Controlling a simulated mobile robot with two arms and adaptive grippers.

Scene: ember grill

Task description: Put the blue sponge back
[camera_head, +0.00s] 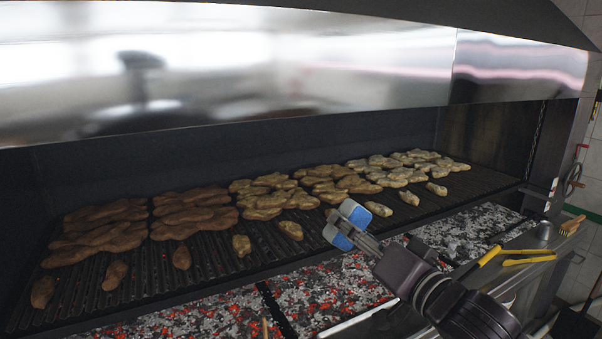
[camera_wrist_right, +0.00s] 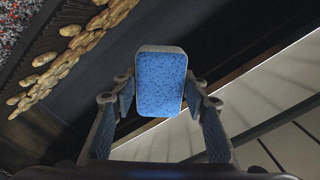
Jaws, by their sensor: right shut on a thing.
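The blue sponge (camera_head: 355,213) is a small block with a speckled blue face and a paler rim. My right gripper (camera_head: 349,228) is shut on it and holds it up in front of the grill, over the line between the grate and the ember bed in the head view. In the right wrist view the sponge (camera_wrist_right: 160,84) stands upright between the two fingers of my right gripper (camera_wrist_right: 160,92), one finger at each side. My left gripper is not in view. I cannot make out a clear resting place for the sponge.
At the right, a metal ledge holds yellow-handled tools (camera_head: 528,256), a metal cup (camera_head: 544,230) and a brush (camera_head: 571,225). A steel hood (camera_head: 300,65) hangs above.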

